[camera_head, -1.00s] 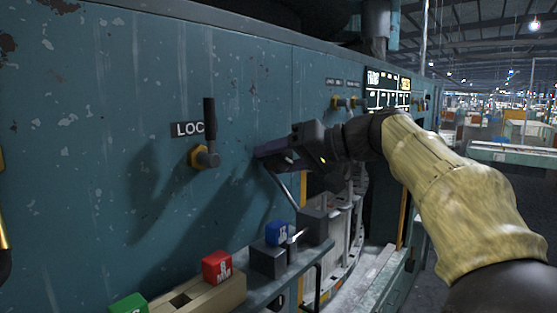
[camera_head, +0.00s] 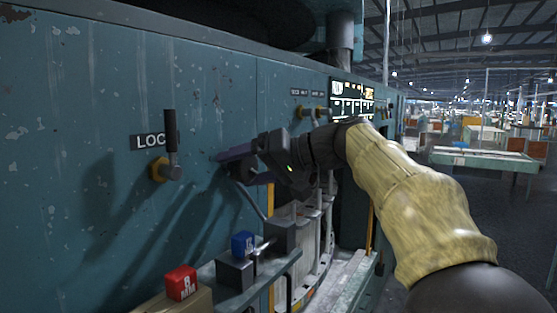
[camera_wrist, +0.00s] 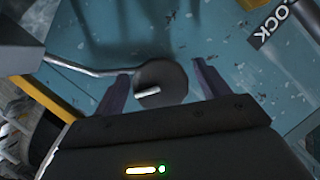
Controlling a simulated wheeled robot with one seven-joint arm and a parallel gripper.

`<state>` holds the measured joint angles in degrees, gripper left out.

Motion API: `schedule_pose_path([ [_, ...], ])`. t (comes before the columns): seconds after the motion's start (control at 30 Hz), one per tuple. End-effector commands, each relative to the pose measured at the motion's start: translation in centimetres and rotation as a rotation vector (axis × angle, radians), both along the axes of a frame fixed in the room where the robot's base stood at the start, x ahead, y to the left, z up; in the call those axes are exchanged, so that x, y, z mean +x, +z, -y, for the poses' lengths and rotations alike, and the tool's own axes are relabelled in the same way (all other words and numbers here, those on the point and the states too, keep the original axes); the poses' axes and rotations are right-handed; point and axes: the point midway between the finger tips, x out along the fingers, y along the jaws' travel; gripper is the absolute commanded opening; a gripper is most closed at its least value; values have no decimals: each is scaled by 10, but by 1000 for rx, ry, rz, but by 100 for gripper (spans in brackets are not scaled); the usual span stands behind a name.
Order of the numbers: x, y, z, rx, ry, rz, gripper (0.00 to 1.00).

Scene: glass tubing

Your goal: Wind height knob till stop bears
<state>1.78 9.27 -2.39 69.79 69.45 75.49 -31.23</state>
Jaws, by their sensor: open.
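A dark round knob (camera_wrist: 161,88) with a pale pin on its face shows between my fingers in the wrist view. I take it for the height knob. In the head view it is a dark shape (camera_head: 241,172), partly hidden by my gripper. My gripper (camera_wrist: 161,71) is open, with one purple finger on each side of the knob. I cannot tell whether either finger touches it. In the head view my gripper (camera_head: 230,164) reaches in from the right, close to the blue-green panel (camera_head: 100,90). The stop cannot be made out.
Below are a red block (camera_head: 181,282) and a blue block (camera_head: 243,243) on a ledge.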

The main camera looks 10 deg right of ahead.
Motion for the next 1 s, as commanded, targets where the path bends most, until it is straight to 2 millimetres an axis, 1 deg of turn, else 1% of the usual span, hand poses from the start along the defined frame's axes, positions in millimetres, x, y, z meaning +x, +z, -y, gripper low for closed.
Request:
schedule_pose_path([
  [0.17,-8,4,21,-1,-5,3,75],
  [0.8,-55,43,132,0,-6,3,75],
  [0.9,-60,48,143,0,-5,2,75],
  [1.0,-63,50,148,1,-2,2,75],
])
